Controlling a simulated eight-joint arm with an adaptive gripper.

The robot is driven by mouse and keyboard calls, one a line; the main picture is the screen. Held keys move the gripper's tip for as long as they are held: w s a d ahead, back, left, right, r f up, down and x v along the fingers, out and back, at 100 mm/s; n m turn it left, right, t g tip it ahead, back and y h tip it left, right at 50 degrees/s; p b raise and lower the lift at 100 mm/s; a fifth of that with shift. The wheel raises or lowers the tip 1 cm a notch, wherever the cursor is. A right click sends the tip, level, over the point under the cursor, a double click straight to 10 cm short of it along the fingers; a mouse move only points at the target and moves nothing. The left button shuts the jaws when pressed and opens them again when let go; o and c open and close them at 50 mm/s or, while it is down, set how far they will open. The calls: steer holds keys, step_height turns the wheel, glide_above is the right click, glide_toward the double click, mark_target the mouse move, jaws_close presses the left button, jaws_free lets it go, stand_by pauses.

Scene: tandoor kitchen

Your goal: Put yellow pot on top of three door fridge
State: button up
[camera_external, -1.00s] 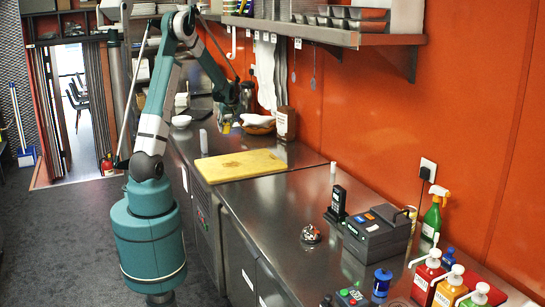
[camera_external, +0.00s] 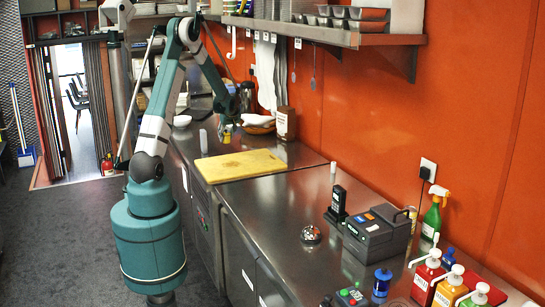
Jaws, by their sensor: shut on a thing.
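My gripper (camera_external: 226,132) is at the far end of the steel counter, small and partly lost against the things behind it. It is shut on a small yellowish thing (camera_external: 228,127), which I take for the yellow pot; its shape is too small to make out. It is over or close to the counter top, and I cannot tell whether it touches. Low steel units with doors (camera_external: 240,262) run under the counter; one carries a control panel. I cannot tell for sure which is the three door fridge.
A yellow cutting board (camera_external: 240,166) lies on the counter in front of my gripper. A brown basket (camera_external: 258,124) and a labelled brown container (camera_external: 286,123) stand just right of it. A black device (camera_external: 378,235) and sauce bottles (camera_external: 428,275) stand nearer. The steel top between is mostly clear.

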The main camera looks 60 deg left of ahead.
mark_target(226, 140)
steer(key=shift+f, duration=0.1)
steer(key=shift+f, duration=1.75)
steer(key=shift+f, duration=0.15)
steer(key=o, duration=1)
steer(key=shift+r, duration=0.25)
steer(key=shift+v, duration=5.95)
